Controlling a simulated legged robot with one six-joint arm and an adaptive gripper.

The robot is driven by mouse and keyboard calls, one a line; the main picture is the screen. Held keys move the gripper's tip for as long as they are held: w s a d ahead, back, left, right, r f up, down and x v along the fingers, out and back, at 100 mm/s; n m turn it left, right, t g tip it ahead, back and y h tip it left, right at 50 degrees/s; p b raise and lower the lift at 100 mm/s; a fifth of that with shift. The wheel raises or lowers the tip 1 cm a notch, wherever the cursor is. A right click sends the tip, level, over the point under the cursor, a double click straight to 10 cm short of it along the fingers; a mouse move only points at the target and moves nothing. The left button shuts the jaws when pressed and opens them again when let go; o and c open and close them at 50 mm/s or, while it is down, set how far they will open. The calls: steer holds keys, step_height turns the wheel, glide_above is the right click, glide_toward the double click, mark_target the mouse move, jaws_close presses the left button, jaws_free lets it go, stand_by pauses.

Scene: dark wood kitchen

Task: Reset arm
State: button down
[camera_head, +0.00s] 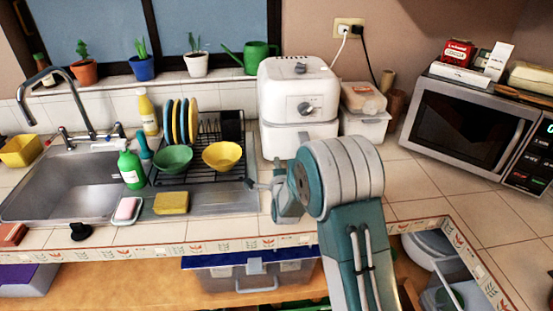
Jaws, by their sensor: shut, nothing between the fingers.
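My arm rises from the bottom, right of centre, as a teal and grey link with a large round grey joint. My gripper (256,185) shows just left of that joint, over the counter at the right end of the drainboard. It is small in the view and points left. It is shut and holds nothing. The round joint hides part of the counter behind it and part of the wrist.
A dish rack (212,165) with a green bowl (173,158) and yellow bowl (221,156) stands left of my gripper. A white appliance (297,105) stands behind. A microwave (470,130) is at right, a sink (70,185) at left. Tiles right of my arm are clear.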

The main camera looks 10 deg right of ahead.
steer(key=s, duration=0.6)
steer(key=shift+s, duration=0.35)
steer(key=s+d+r+n+g, duration=0.3)
steer(key=s+r+n+g, duration=0.3)
steer(key=s+r+n, duration=0.4)
steer(key=s+d+r+n+g, duration=0.1)
steer(key=s+d+n+g, duration=0.1)
steer(key=s, duration=1.1)
steer(key=s+d+r+n+g, duration=0.1)
steer(key=s+n+g, duration=0.3)
steer(key=s, duration=0.9)
steer(key=shift+d+r+n, duration=0.35)
steer(key=shift+r+n, duration=0.4)
steer(key=shift+n, duration=0.25)
